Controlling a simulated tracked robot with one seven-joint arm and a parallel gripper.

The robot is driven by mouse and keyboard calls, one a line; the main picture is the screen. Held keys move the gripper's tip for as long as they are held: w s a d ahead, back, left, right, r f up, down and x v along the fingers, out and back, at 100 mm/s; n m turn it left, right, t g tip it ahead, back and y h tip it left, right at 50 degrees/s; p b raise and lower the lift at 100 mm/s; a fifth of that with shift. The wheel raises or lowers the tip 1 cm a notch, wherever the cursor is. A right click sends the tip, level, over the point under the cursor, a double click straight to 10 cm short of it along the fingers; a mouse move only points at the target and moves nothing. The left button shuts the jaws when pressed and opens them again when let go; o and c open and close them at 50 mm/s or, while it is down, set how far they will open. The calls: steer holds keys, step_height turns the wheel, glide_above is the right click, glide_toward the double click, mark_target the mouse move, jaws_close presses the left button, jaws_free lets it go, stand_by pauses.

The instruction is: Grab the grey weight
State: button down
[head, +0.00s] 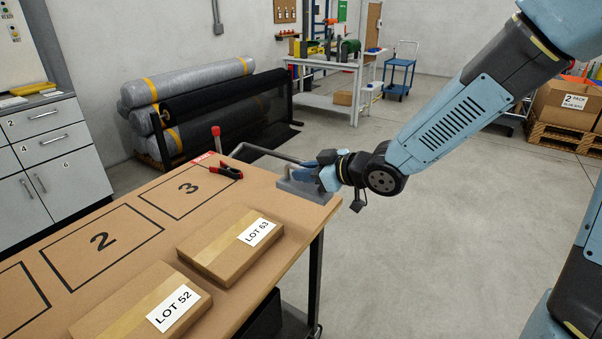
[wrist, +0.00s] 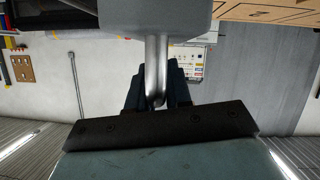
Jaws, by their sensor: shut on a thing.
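The grey weight (head: 300,187) is a blocky grey piece at the right far corner of the brown-topped table (head: 150,240) in the head view. In the wrist view its grey body (wrist: 155,17) fills the top middle, with a shiny metal handle (wrist: 157,60) running from it between my fingers. My gripper (head: 325,172) is at the weight, shut on its handle; its dark fingers also show in the wrist view (wrist: 156,88). The fingers partly hide the weight in the head view. I cannot tell whether its underside touches the table.
Cartons marked LOT 63 (head: 232,243) and LOT 52 (head: 142,305) lie on the table's near part. Red-handled pliers (head: 226,171) lie near the far edge, near a red-topped upright tool (head: 216,137). A dark rail (head: 262,151) runs behind the corner. Open floor lies to the right.

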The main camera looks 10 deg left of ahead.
mark_target(315, 191)
steer(key=shift+s+d+r, duration=0.4)
steer(key=shift+s+d, duration=0.15)
steer(key=shift+d, duration=0.05)
steer(key=shift+s+d+r, duration=0.35)
steer(key=shift+s+d, duration=0.2)
